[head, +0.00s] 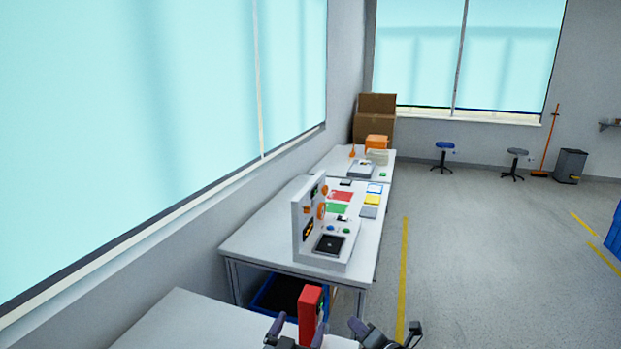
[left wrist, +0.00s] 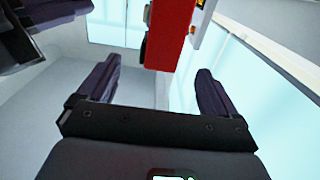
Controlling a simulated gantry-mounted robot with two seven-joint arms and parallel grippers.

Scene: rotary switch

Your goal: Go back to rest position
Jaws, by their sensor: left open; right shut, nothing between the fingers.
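My left gripper (head: 300,322) is at the bottom edge of the head view, its dark fingers spread either side of a red box-shaped unit (head: 311,303). In the left wrist view the left gripper (left wrist: 155,85) is open, with an empty gap between its fingers. The red unit (left wrist: 172,35) shows there beyond the gap, and I cannot tell if it touches anything. My right gripper (head: 358,326) is low in the head view, right of the left one, shut and empty, partly cut off. Dark gripper parts (left wrist: 45,15) show at the top left of the wrist view.
A near white table (head: 185,320) lies below. A white panel unit (head: 299,232) with orange knobs stands on the middle table (head: 262,238). A blue crate (head: 262,298) sits beneath that table. The window wall is left; open floor (head: 460,260) is right.

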